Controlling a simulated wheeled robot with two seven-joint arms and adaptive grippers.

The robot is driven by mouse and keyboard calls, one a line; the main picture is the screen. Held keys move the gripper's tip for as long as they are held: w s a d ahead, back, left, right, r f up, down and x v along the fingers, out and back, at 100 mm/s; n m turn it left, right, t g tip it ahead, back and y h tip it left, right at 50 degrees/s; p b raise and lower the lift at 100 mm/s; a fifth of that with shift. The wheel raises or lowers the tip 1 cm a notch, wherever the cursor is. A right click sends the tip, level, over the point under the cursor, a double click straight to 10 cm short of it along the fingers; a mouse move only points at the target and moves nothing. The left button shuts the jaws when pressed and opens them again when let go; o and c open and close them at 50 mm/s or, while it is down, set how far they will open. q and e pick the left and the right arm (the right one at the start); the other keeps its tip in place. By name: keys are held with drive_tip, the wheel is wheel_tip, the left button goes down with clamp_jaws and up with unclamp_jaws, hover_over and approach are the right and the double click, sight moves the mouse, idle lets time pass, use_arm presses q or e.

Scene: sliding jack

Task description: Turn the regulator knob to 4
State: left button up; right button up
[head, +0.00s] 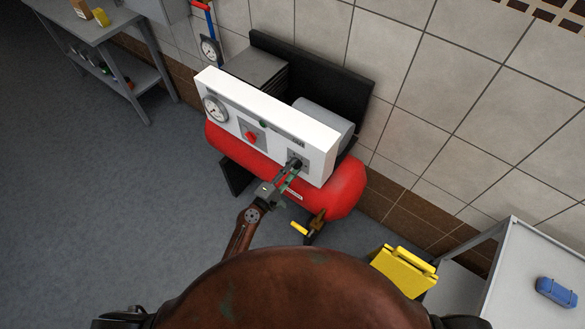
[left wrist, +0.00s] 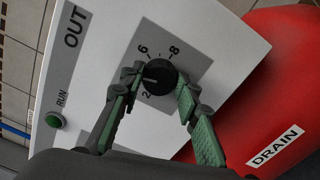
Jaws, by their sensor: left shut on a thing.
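The black regulator knob (left wrist: 160,77) sits on a grey dial plate of the white panel (head: 268,115). In the left wrist view, 2, 6 and 8 show around it. The 4 is hidden, apparently behind a finger. A pale mark on the knob points left, between the 2 and the 6. The knob also shows in the head view (head: 295,162), partly covered by the gripper. My left gripper (head: 291,171) is shut on the knob, one finger on each side; the fingers also show in the left wrist view (left wrist: 159,84). My right gripper is out of view.
The panel sits over a red tank (head: 345,187) by the tiled wall. It carries a gauge (head: 215,109), a red button (head: 251,137) and a green RUN button (left wrist: 54,120). A yellow case (head: 403,270) and a white cart (head: 515,262) stand at right. Floor at left is clear.

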use_arm(q)
drive_tip(key=shift+n, duration=1.3)
drive_tip(key=shift+p, duration=0.3)
drive_tip(key=o, duration=1.2)
drive_tip(key=shift+c, duration=0.2)
drive_tip(key=v, duration=1.2)
